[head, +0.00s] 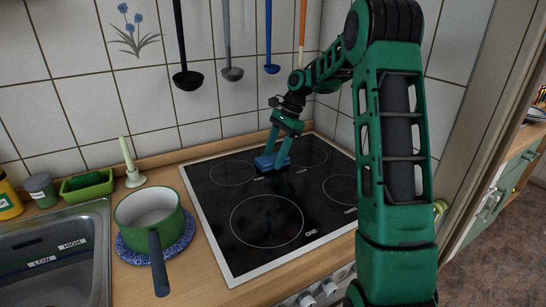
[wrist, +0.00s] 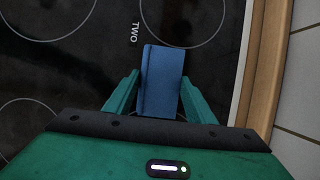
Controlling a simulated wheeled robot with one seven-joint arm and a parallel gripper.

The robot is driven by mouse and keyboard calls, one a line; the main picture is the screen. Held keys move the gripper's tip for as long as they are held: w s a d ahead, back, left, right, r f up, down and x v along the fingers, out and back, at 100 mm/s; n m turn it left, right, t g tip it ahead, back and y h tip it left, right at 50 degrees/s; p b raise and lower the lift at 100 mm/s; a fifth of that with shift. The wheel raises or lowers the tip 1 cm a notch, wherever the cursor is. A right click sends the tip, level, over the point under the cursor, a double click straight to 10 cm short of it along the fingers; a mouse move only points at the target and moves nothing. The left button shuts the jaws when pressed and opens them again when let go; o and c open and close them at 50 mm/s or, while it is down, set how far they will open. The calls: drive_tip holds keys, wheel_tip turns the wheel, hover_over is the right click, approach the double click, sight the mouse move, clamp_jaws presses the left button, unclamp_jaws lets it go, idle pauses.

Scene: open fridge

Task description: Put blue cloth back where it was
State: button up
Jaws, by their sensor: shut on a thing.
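The blue cloth (head: 268,162) is a small folded blue block over the rear part of the black cooktop (head: 232,195). In the wrist view the blue cloth (wrist: 161,75) stands out between the two green fingers. My gripper (head: 281,150) is shut on it, pointing down at the cooktop. The gripper also shows in the wrist view (wrist: 160,97), with one finger on each side of the cloth. I cannot tell whether the cloth touches the glass. The word TWO (wrist: 134,32) is printed beside it.
A green pot (head: 133,213) stands on a blue mat (head: 183,238) left of the cooktop, near the sink (head: 60,262). A candle holder (head: 135,180) and green tray (head: 86,184) stand behind. Ladles (head: 187,79) hang on the tiled wall. The cooktop is otherwise clear.

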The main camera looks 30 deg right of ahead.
drive_tip(key=shift+f, duration=0.1)
drive_tip(key=o, duration=1)
